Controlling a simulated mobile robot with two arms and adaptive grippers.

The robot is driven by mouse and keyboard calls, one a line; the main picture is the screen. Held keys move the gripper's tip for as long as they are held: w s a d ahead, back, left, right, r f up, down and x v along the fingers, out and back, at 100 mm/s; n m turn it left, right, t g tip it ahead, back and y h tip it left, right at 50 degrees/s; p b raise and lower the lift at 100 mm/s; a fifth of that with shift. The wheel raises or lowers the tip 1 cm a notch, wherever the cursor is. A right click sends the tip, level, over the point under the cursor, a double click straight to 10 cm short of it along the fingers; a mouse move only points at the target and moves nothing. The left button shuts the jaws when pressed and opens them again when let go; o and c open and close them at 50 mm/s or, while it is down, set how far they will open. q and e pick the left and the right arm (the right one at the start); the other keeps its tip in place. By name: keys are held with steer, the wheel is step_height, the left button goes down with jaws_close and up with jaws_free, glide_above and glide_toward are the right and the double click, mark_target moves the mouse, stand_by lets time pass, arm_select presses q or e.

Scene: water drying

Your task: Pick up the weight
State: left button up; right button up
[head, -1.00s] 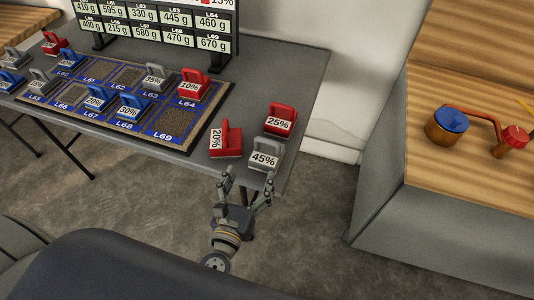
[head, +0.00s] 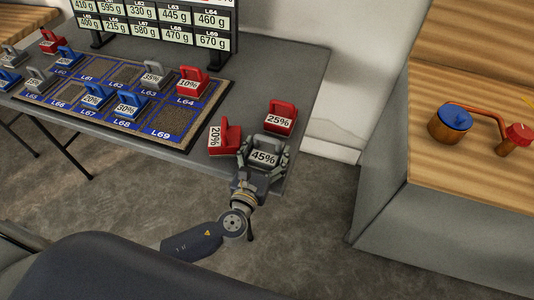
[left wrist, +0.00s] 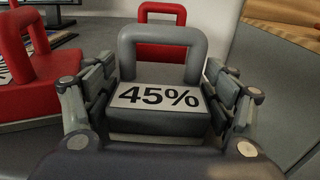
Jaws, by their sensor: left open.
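The grey weight marked 45% (head: 264,157) stands on the near right corner of the dark grey table. My left gripper (head: 264,155) is open, with one finger on each side of this weight. In the left wrist view the grey weight (left wrist: 158,97) sits upright between the open fingers, its handle up and its label facing the camera. I cannot tell whether the fingers touch its sides. A red weight marked 20% (head: 225,138) stands just left of it, and a red weight marked 25% (head: 280,118) stands behind it. My right gripper is not in view.
A board with labelled squares (head: 172,124) holds several blue, grey and red weights on the left. A display of gram readings (head: 160,22) stands behind it. A wooden bench (head: 450,180) with a blue-topped object (head: 451,122) is at the right.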

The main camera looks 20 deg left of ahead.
arm_select(q)
steer(key=shift+w, duration=0.2)
steer(key=shift+s, duration=0.1)
steer(key=c, duration=1.1)
steer(key=shift+r, duration=0.1)
steer(key=shift+c, duration=0.2)
steer(key=shift+r, duration=0.1)
